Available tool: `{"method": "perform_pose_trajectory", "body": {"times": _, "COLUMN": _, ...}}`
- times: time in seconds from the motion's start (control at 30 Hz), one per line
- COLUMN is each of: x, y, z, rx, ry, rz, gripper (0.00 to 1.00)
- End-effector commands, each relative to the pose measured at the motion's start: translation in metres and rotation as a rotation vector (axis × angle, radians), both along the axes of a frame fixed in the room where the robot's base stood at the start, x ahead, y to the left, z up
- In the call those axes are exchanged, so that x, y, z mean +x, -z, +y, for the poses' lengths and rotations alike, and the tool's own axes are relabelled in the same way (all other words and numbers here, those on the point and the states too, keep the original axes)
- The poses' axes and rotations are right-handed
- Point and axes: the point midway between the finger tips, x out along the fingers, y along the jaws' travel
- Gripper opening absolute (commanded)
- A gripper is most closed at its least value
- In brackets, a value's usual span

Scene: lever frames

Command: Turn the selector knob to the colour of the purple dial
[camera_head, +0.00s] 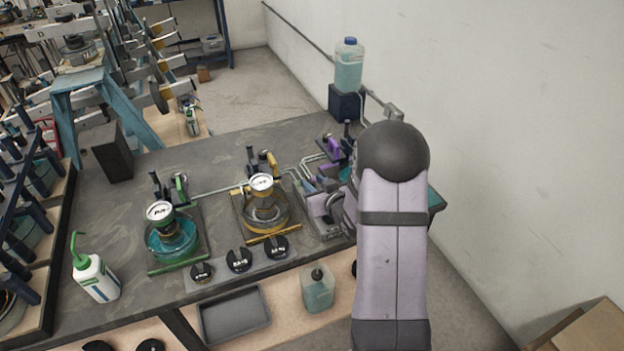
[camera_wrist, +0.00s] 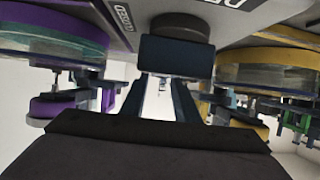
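In the wrist view the purple dial (camera_wrist: 50,22) is at the upper left, with a purple rim over a clear bowl. A dark round knob (camera_wrist: 182,25) shows at the upper middle, above a dark blue block that hides part of it. I cannot tell which way the knob points. My gripper (camera_wrist: 160,95) shows as two dark bars with a pale gap between them, reaching towards the block. Whether they touch it is unclear.
The yellow dial (camera_head: 264,205) and green dial (camera_head: 170,235) stand left of my arm on the grey bench. Several black knobs (camera_head: 239,259) line the front edge. A grey tray (camera_head: 234,314) and a squeeze bottle (camera_head: 95,277) stand nearer. A wall is at right.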

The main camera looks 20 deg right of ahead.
Motion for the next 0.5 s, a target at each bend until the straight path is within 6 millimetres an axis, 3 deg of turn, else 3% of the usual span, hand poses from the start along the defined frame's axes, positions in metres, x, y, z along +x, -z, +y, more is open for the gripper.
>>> {"method": "perform_pose_trajectory", "body": {"times": 0.2, "x": 0.013, "y": 0.005, "z": 0.0, "rx": 0.0, "ry": 0.0, "rz": 0.0, "gripper": 0.28}}
{"method": "perform_pose_trajectory", "body": {"times": 0.5, "x": 0.015, "y": 0.006, "z": 0.0, "rx": 0.0, "ry": 0.0, "rz": 0.0, "gripper": 0.28}}
